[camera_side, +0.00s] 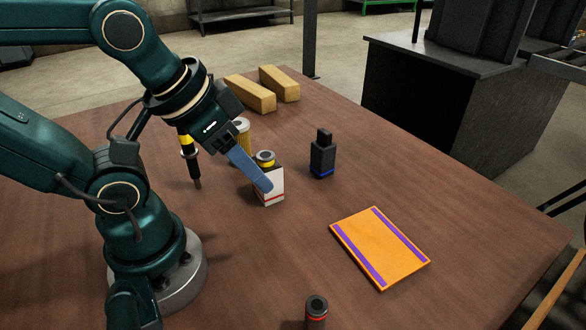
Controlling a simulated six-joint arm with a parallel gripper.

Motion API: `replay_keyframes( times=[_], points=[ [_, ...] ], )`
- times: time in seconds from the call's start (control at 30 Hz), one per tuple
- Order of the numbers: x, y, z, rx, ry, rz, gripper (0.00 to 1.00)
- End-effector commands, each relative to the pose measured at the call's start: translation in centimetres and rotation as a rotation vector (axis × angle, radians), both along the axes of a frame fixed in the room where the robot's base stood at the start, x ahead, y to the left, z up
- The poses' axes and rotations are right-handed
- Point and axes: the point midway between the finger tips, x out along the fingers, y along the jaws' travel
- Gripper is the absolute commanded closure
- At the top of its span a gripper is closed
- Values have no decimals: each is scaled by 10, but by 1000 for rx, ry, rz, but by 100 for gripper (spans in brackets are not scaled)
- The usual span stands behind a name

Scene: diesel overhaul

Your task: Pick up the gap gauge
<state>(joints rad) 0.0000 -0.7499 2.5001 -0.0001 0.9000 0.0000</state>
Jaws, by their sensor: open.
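My gripper (263,184) reaches down to the right, its long blue-grey finger in front of a small white block (271,198) with a red stripe. The jaws are open; I cannot tell whether the finger touches the block. A black upright piece (323,158) with a narrow top and a blue band at its foot stands to the right, apart from my gripper. I cannot tell for certain which of these is the gap gauge.
An orange mat (378,246) with purple stripes lies at right. Two yellowish blocks (264,91) lie at back. A cream cylinder (243,128) and a black-and-yellow tool (189,158) are near my arm.

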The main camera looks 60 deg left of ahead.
Motion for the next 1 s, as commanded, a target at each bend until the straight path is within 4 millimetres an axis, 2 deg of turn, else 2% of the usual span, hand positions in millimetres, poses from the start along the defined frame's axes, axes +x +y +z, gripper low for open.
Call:
replay_keyframes(
  times=[0.03,0.1,0.37,0.47,0.57,0.67,0.7,0.77,0.8,0.9,1.0],
  points=[
    [0,0,0,0,0,0,50],
    [0,0,0,0,0,0,43],
    [1,0,1,7,-7,-12,43],
    [16,-4,11,3,-87,-40,43],
    [53,-16,55,-47,-305,-63,43],
    [98,-24,125,-122,-574,-50,43],
    [115,-25,154,-151,-677,-34,43],
    [138,-21,197,-190,-821,7,43],
    [152,-16,224,-212,-911,45,43],
    [183,7,280,-258,-1105,176,43],
    [210,40,318,-279,-1251,356,43]
  ],
)
